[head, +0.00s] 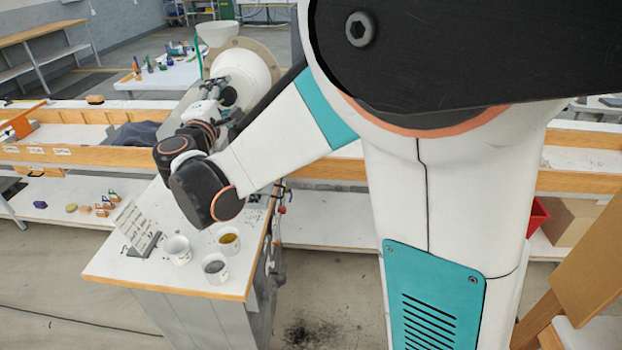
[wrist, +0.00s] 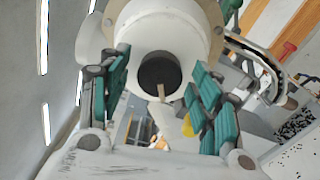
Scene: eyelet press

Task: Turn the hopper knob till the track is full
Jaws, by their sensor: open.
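The eyelet press has a white rounded hopper body (head: 252,66) with a white funnel (head: 217,33) on top. A dark round knob (wrist: 158,70) faces me from the end of the white body in the wrist view, with a small tan mark at its lower edge. My gripper (wrist: 160,78) is open, its teal-padded fingers standing left and right of the knob. I see no clear contact; the gap in depth is hard to judge. In the head view my gripper (head: 213,97) is at the press, small and partly hidden by my arm. I cannot make out the track's fill.
The white bench top (head: 120,268) holds a tilted printed card (head: 135,226), a white cup (head: 178,250), a cup with yellow contents (head: 229,240) and a cup with grey contents (head: 215,268). A wooden-edged shelf (head: 75,154) runs behind. A curved metal arm (wrist: 262,62) lies right of my gripper.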

